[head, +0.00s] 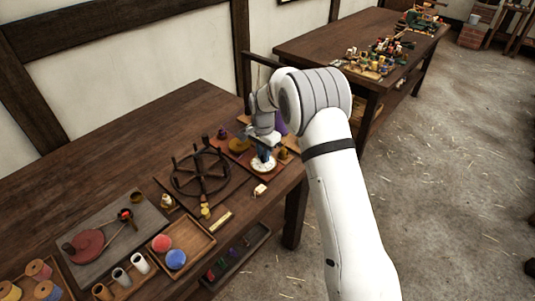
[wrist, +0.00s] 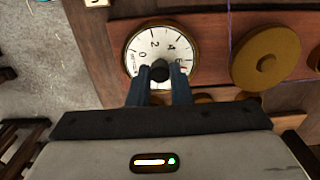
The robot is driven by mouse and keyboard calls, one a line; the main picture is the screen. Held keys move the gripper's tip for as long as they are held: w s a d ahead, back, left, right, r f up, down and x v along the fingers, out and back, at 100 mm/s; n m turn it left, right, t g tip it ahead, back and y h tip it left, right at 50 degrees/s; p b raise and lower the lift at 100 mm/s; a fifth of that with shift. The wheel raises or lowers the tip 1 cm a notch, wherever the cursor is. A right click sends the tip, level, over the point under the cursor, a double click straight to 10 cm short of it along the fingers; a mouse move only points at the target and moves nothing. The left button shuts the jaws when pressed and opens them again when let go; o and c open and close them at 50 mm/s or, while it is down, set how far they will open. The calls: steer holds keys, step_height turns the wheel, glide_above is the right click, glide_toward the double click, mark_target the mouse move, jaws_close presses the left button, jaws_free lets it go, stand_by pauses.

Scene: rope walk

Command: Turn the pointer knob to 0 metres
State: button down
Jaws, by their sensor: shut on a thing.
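The round white dial (wrist: 140,52) with a brass rim shows in the wrist view, marked with 0, 2, 4 and further figures. The dark pointer knob (wrist: 160,71) stands at its middle. My gripper (wrist: 160,78) is shut on the knob, one blue finger on each side. Which way the pointer points cannot be told; the fingers hide part of the knob and the dial's near side. In the head view the dial (head: 264,168) lies at the right end of the near table, with my gripper (head: 264,152) right over it.
A brown wooden disc (wrist: 265,63) sits right of the dial in the wrist view. In the head view a dark spoked wheel (head: 200,172) stands left of the dial, and a small white tag (head: 260,190) lies in front. A second table (head: 310,40) stands behind.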

steer(key=shift+s+f, duration=0.15)
steer(key=shift+s, duration=0.1)
steer(key=c, duration=1.3)
jaws_free()
steer(key=shift+w, duration=0.1)
steer(key=shift+a+r+b, duration=0.1)
steer(key=shift+r+b, duration=0.35)
steer(key=shift+r, duration=3.6)
